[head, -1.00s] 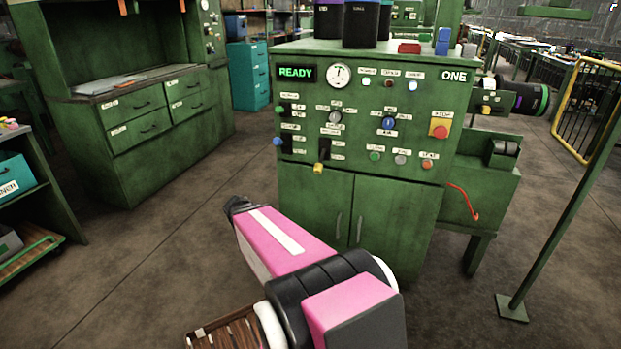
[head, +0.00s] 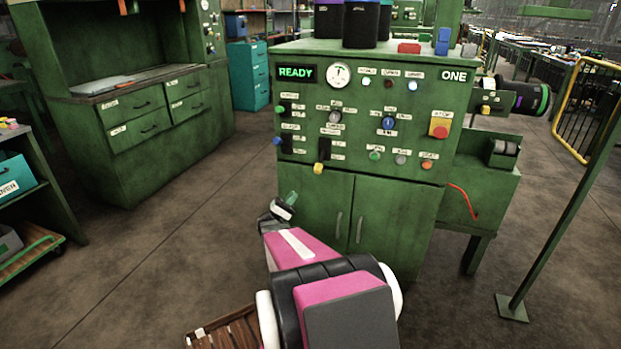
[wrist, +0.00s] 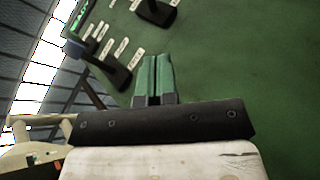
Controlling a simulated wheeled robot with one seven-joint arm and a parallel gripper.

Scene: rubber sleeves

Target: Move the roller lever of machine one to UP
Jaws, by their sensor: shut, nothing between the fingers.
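Machine one (head: 380,110) is a green cabinet marked ONE, with a lit READY display. Its panel carries a lever with a green knob (head: 279,109), a lever with a blue knob (head: 277,141) below it, and a lever with a yellow knob (head: 318,168) low on its dark slot. The small labels are too blurred to tell which is the roller lever. My gripper (head: 291,199) is in front of the cabinet, below and left of the yellow knob and apart from it. In the wrist view its green fingers (wrist: 154,76) are together and empty, pointing toward the panel.
A red-and-yellow stop button (head: 439,130) and several small buttons are on the panel's right. Dark canisters (head: 361,24) stand on top. Cabinet doors (head: 345,215) are below the panel. Floor is clear to the left, before a green workbench (head: 150,130).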

